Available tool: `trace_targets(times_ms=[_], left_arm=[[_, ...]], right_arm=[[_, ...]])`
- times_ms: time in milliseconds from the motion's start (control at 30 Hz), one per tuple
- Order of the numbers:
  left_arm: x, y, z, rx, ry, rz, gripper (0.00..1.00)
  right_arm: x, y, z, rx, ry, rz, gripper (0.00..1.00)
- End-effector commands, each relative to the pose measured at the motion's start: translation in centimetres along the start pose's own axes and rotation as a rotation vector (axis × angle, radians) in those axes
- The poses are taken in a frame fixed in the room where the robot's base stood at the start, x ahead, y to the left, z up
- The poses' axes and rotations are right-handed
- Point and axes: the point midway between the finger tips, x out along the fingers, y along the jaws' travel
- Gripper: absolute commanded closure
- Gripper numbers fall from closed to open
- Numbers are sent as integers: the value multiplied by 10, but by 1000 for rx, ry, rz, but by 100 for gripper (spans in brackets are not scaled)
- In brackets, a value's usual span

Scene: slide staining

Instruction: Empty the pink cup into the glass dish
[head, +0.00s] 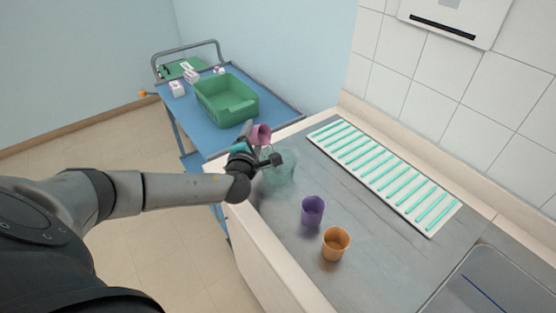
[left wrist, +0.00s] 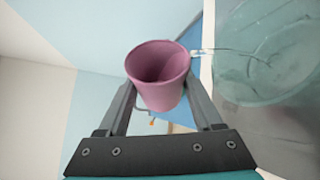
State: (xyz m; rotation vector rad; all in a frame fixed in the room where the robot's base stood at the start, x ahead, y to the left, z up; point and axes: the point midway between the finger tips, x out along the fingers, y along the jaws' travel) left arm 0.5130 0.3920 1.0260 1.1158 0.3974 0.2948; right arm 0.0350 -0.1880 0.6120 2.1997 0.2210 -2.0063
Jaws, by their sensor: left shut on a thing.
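The pink cup (head: 262,134) is held by my left gripper (head: 258,152) at the far left end of the counter. In the left wrist view the pink cup (left wrist: 160,78) sits between the two fingers of the left gripper (left wrist: 160,100), its mouth showing and no contents visible. The glass dish (head: 279,172) is clear with a faint green tint and stands on the counter just below and beside the cup. In the left wrist view the glass dish (left wrist: 265,50) fills the right side, apart from the cup. My right gripper is not in view.
A purple cup (head: 312,211) and an orange cup (head: 336,244) stand nearer on the grey counter (head: 375,250). A white rack (head: 385,172) with teal strips lies along the wall. A blue cart (head: 275,108) with a green bin (head: 226,108) stands beyond. A sink (head: 500,285) is at lower right.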

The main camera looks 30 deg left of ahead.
Motion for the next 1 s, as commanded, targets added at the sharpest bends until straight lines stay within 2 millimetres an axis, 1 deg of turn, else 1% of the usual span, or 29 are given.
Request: trace_targets(times_ms=[200,633,867,1000], left_arm=[[1,-5,-1,55,-1,24,85],[1,-6,-1,101,-1,43,85],[-2,-7,4,137,-2,57,85],[-4,-8,10,187,-2,79,85]], right_arm=[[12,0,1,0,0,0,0],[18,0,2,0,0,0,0],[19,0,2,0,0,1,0],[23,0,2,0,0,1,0]])
